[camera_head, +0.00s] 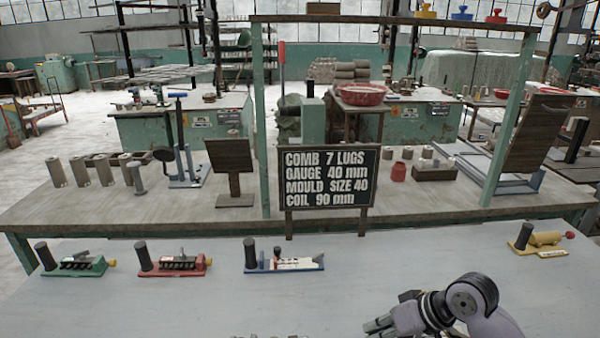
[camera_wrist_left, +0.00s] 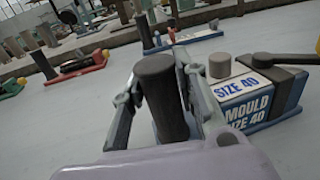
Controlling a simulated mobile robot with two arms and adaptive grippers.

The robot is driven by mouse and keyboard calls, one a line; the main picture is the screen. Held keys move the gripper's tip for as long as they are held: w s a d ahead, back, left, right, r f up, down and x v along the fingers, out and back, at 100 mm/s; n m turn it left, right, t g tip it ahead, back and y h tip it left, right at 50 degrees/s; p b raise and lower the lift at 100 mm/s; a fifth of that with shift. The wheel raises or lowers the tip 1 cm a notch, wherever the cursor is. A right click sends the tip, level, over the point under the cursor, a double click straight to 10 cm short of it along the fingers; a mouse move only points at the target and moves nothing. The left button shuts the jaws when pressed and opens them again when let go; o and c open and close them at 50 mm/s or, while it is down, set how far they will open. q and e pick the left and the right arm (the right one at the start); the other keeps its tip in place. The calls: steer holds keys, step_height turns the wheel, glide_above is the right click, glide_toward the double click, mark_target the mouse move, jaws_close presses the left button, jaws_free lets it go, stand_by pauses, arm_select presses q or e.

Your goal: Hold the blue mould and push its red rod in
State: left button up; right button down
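In the left wrist view, the blue mould (camera_wrist_left: 258,103) is a blue block with white "MOULD SIZE 40" labels and a dark band across it. A dark upright handle (camera_wrist_left: 162,95) stands at its left. My left gripper (camera_wrist_left: 160,82) has a finger against each side of the handle. The head view does not show the mould; only small grey bits show at its bottom edge. My right gripper (camera_head: 378,326) is low in the head view, its finger gap unclear.
Green (camera_head: 75,264), red (camera_head: 175,265) and blue-white (camera_head: 285,263) tools with dark handles stand along the table's far left. A yellow tool (camera_head: 543,240) with a red knob stands far right. A sign (camera_head: 328,176) stands behind. The table's middle (camera_head: 420,258) is clear.

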arm_select(q)
steer(key=o, duration=0.4)
steer(key=shift+o, duration=0.5)
